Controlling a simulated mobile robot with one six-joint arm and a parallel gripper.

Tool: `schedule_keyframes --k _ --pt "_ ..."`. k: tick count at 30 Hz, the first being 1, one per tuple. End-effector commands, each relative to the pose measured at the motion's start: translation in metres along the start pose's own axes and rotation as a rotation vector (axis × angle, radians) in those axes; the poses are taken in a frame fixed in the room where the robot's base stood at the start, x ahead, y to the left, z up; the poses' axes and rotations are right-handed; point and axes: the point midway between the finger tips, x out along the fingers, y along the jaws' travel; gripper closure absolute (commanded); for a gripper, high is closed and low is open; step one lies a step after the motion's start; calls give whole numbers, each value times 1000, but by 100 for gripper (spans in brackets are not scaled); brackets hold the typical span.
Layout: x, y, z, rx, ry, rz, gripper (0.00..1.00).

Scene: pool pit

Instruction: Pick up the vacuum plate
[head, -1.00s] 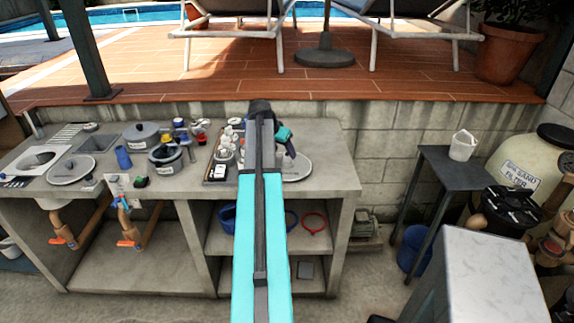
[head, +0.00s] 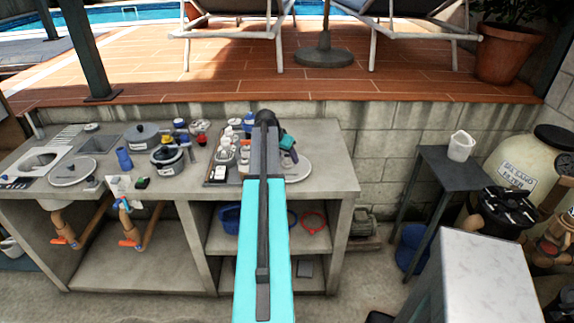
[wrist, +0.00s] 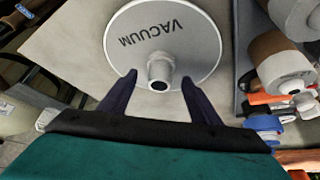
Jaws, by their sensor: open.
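The vacuum plate (wrist: 195,38) is a light grey disc marked "VACUUM" with a round hollow spigot (wrist: 160,70) standing up from it. It lies on the concrete counter; in the head view the plate (head: 298,172) shows at the counter's right end, partly hidden by my arm and gripper. My gripper (wrist: 158,82) is open and empty. In the wrist view its two dark fingers point at the plate's near edge, one on each side of the spigot, with the spigot's end roughly between the tips. I cannot tell the exact height gap. In the head view my gripper (head: 289,150) is small and its fingers are unclear.
A grey tray (wrist: 241,60) with white fittings stands close beside the plate. More pool parts, such as a lidded grey pot (head: 142,135), fill the counter's left. The counter (head: 325,180) is bare right of the plate.

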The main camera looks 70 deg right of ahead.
Motion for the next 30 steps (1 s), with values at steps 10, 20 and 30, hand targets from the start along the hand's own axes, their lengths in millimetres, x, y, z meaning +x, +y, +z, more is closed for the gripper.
schedule_keyframes --k 10,20,30 --pt "18 -1 0 0 1 -1 43" --pt "18 -1 1 -1 1 -1 43" --pt "18 -2 1 -2 1 -1 73"
